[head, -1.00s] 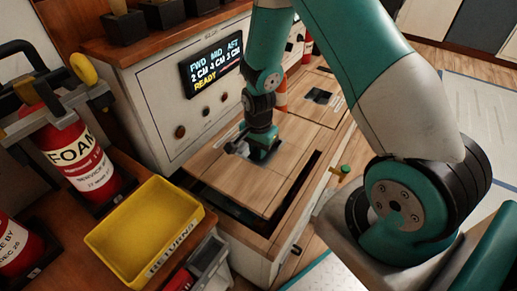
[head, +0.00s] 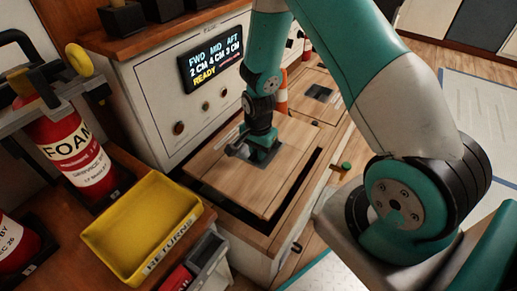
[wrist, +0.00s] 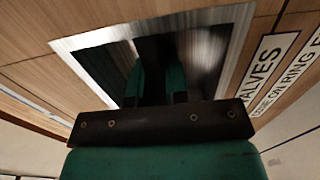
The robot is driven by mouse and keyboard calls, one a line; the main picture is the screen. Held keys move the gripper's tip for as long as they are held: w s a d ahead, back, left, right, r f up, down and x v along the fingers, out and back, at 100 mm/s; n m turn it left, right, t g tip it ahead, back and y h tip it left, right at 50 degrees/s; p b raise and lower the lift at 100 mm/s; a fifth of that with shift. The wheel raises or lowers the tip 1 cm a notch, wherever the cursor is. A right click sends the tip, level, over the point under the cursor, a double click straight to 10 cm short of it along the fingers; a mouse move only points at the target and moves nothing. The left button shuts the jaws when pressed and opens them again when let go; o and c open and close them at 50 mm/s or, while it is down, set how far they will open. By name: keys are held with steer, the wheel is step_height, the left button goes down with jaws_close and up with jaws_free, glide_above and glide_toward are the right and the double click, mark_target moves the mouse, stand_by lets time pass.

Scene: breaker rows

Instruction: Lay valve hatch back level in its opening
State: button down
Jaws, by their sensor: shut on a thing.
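The valve hatch (head: 235,183) is a square wooden panel on the low cabinet in the head view. It sits over its opening (head: 316,163), which shows as dark gaps along the right side and near left edge. The hatch looks slightly raised or skewed; whether any edge rests in the frame I cannot tell. My gripper (head: 263,155) points down at the hatch's far part and is shut on its recessed grip. In the wrist view the fingers (wrist: 158,85) reach into a metal-framed pocket (wrist: 232,40); the fingertips' hold is hidden in shadow.
A second wooden panel with a dark pocket (head: 318,93) lies beyond the hatch. A display panel (head: 211,58) stands behind. A yellow returns tray (head: 195,222), a grey bin (head: 207,250) and a red foam extinguisher (head: 75,150) stand at left. An orange-and-white cone (head: 281,95) is behind my wrist.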

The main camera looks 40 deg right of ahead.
steer(key=shift+f+b, duration=1)
steer(key=shift+f, duration=0.85)
steer(key=shift+p, duration=0.6)
stand_by(0.5)
steer(key=shift+f+b, duration=0.8)
steer(key=shift+f, duration=0.45)
steer(key=shift+r, duration=0.1)
stand_by(0.4)
steer(key=shift+r+p, duration=0.85)
steer(key=shift+p, duration=0.1)
steer(key=shift+p, duration=0.5)
stand_by(1.3)
steer(key=shift+f, duration=0.25)
stand_by(0.3)
